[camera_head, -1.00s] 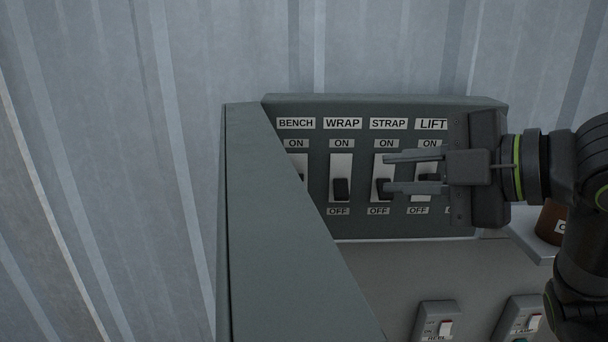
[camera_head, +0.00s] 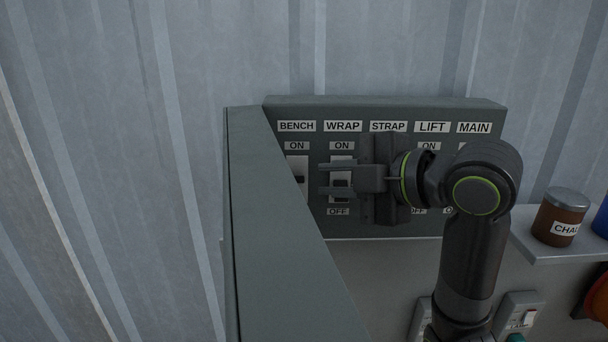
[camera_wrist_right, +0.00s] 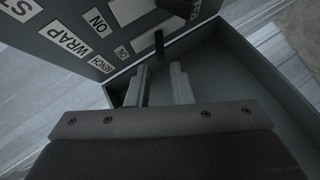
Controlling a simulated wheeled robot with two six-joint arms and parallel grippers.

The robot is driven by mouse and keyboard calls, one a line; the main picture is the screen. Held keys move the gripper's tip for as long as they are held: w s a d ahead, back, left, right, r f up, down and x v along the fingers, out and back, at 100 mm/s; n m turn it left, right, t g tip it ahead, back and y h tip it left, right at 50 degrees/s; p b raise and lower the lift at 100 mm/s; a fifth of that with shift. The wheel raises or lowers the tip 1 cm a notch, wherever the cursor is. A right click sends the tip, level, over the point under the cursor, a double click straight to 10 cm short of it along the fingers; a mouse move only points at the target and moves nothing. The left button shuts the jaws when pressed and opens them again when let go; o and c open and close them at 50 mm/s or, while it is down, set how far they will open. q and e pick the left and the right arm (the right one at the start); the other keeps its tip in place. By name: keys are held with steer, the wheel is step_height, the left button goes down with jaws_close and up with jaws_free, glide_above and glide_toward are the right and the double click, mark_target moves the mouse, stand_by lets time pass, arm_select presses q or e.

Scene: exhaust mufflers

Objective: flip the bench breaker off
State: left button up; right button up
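The breaker panel (camera_head: 420,104) is a grey box with labelled switches. The BENCH switch (camera_head: 297,166) is at its left end, partly hidden by the open panel door, so its OFF label is hidden. Its dark lever (camera_wrist_right: 158,42) sticks out in the right wrist view, just beyond the fingertips; I cannot tell its position for certain. My right gripper (camera_head: 322,180) is open and empty, its fingers pointing left in front of the WRAP switch (camera_head: 342,163), apart from the BENCH lever. My left gripper is not in view.
The open door (camera_head: 285,240) juts out close to the left of the BENCH switch. The right arm covers the STRAP and LIFT switches. A brown jar (camera_head: 560,218) stands on a shelf at right. Smaller switches, including one box (camera_head: 522,312), sit below.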

mark_target(303, 180)
steer(key=p+x, duration=0.1)
steer(key=x, duration=0.5)
steer(key=shift+w+a+f, duration=0.15)
jaws_close()
